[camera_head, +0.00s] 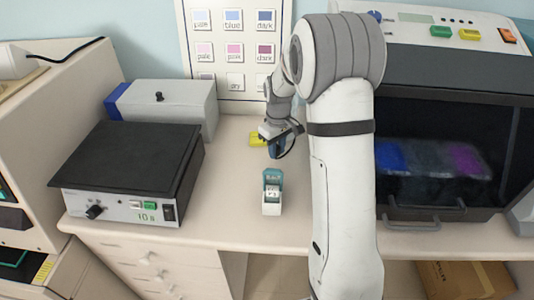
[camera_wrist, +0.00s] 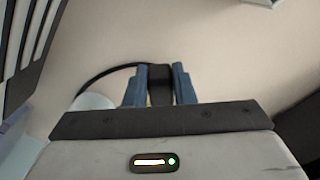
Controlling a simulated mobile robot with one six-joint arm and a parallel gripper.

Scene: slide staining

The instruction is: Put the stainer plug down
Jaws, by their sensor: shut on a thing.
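The stainer plug (camera_wrist: 160,84) is a small black block between the two blue fingers of my gripper (camera_wrist: 159,90) in the wrist view. The fingers are shut on it, and a black cable curves away from it to the left. In the head view my gripper (camera_head: 275,150) points down over the counter, near the back wall. The cable shows as a dark loop at the gripper's right side. The plug itself is hard to make out there, and I cannot tell whether it touches the counter.
A small teal and white slide box (camera_head: 272,193) stands in front of my gripper. A yellow item (camera_head: 257,140) lies just behind it. A black-topped hotplate (camera_head: 130,165) and a grey box (camera_head: 170,108) stand left. The dark-fronted stainer (camera_head: 450,100) stands right. Counter left of the slide box is clear.

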